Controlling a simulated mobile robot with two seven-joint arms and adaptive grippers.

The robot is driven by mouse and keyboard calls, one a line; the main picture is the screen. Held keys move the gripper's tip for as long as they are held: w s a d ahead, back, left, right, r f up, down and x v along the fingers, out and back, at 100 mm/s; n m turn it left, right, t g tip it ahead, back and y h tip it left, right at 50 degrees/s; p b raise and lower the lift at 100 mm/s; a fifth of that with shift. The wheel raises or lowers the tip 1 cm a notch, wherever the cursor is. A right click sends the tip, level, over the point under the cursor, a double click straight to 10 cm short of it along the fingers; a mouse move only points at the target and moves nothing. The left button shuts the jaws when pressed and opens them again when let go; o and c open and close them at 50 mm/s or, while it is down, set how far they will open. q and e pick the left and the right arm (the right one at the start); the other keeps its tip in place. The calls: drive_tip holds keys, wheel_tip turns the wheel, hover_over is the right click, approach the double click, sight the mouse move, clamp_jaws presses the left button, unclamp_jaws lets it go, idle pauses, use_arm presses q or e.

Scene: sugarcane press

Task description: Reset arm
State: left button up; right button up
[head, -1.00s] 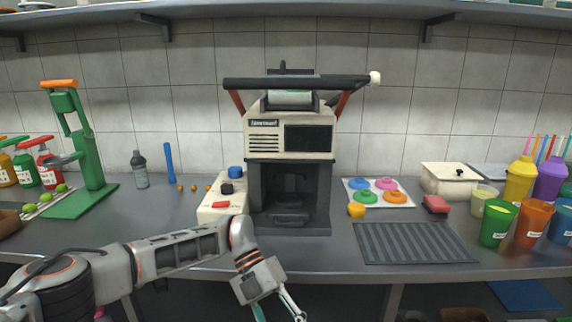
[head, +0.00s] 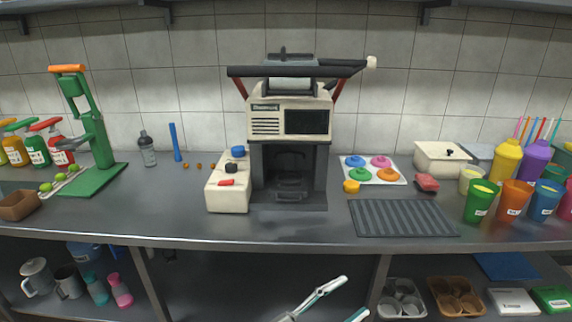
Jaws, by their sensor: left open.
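My left gripper (head: 355,296) shows at the bottom edge of the head view, right of centre. Its two pale fingers are spread, with nothing between them. It is below the counter's front edge, in front of the lower shelf; most of its arm is out of the picture. My right gripper is not in view. The sugarcane press (head: 291,123) stands upright on the counter at the back wall, apart from my gripper. A cream control box (head: 228,195) with blue, black and red controls stands just left of it.
The counter (head: 150,210) runs across the view, its front left part bare. A green hand press (head: 93,140) stands left. A ribbed dark mat (head: 402,218), a lid tray (head: 349,174) and coloured cups (head: 480,202) are right.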

use_arm(q)
drive_tip(key=s+a+f+n+t+y+p, duration=0.1)
drive_tip(key=a+f+n+t+y, duration=0.2)
drive_tip(key=a+f+n+y, duration=0.45)
drive_tip(key=s+a+f+n+t+y+p, duration=0.15)
drive_tip(key=a+f+n+y, duration=0.35)
drive_tip(key=a, duration=0.6)
drive_tip(key=s+a+f+n+g+y+p, duration=0.1)
drive_tip(key=s+a+f+n+g+y, duration=0.2)
drive_tip(key=s+a+f, duration=0.7)
drive_tip(key=s+a+n+y, duration=0.1)
drive_tip(key=s+a, duration=0.2)
drive_tip(key=a, duration=0.1)
drive_tip(key=shift+s+f+g+y, duration=0.15)
drive_tip(key=shift+f+g+y, duration=0.15)
drive_tip(key=shift+g+y, duration=0.05)
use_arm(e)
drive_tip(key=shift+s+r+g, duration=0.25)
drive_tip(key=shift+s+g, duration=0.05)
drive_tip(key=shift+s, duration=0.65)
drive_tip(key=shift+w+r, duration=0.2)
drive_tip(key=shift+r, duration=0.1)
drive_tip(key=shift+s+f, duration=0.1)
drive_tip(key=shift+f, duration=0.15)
